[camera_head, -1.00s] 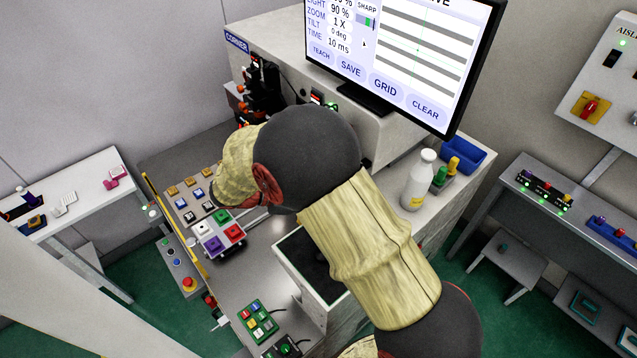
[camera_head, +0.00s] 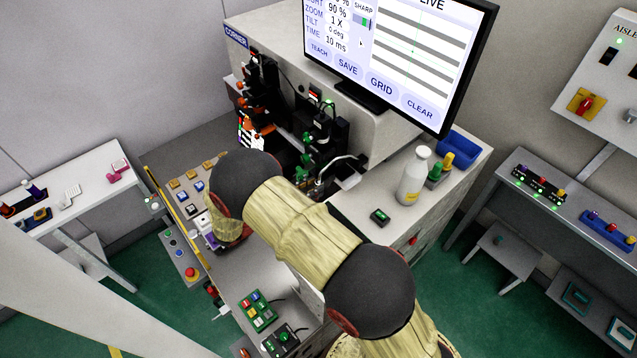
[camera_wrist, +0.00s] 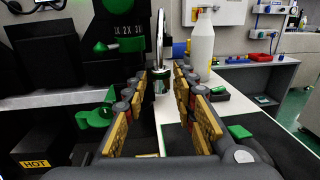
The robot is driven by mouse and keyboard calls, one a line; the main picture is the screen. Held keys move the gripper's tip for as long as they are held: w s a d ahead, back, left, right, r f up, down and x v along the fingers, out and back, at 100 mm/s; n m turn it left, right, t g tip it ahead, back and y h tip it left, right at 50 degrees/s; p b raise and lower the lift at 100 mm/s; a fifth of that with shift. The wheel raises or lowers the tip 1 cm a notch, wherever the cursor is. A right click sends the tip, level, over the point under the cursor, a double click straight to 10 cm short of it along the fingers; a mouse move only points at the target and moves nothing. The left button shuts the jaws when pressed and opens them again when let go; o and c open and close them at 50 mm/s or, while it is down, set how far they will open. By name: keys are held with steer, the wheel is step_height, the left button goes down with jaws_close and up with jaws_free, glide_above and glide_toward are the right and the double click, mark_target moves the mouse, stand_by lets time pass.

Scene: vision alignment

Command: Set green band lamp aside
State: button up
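In the wrist view, a slim upright silver piece with a green band near its lower end (camera_wrist: 162,82) stands straight ahead; I take it for the green band lamp. My gripper (camera_wrist: 161,78) is open, its yellow-padded fingers to the left and right of that line of sight. I see no finger clearly touching the lamp, and its distance is hard to judge. In the head view my arm covers the gripper, and I cannot single out the lamp for certain among the parts beside the machine.
A white bottle (camera_head: 413,178) stands on the right counter, also in the wrist view (camera_wrist: 201,48). Green knobs (camera_wrist: 95,116) and a box marked HOT (camera_wrist: 38,152) are at left. A monitor (camera_head: 400,60) overhangs the machine.

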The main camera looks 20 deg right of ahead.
steer(key=shift+x, duration=1.45)
steer(key=shift+c, duration=0.8)
jaws_close()
